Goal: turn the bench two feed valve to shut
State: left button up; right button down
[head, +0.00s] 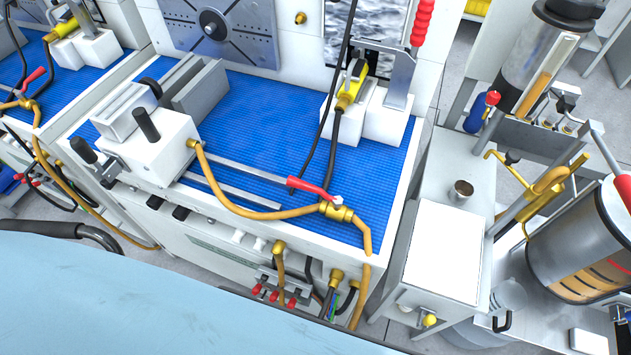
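A feed valve with a brass body (337,211) sits at the front right corner of the middle bench's blue mat. Its red lever handle (313,189) points to the left and slightly back, roughly along the hose line. A tan hose (232,207) runs into the valve from the vise side, and another length drops over the front edge. A similar red-handled valve (32,79) is on the bench at far left. No label shows which bench is number two. Neither of my grippers is in view.
A grey-and-white vise (150,140) stands at the mat's left. A white fixture with a yellow part (352,85) and a red-handled clamp (420,25) stand at the back. A metal cart (445,250) is to the right. The mat behind the lever is mostly clear.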

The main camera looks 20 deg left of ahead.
aim_at(293, 181)
jog(key=u, duration=1.15)
jog(key=k, duration=0.9)
jog(key=z, duration=1.1)
jog(key=i, duration=0.5)
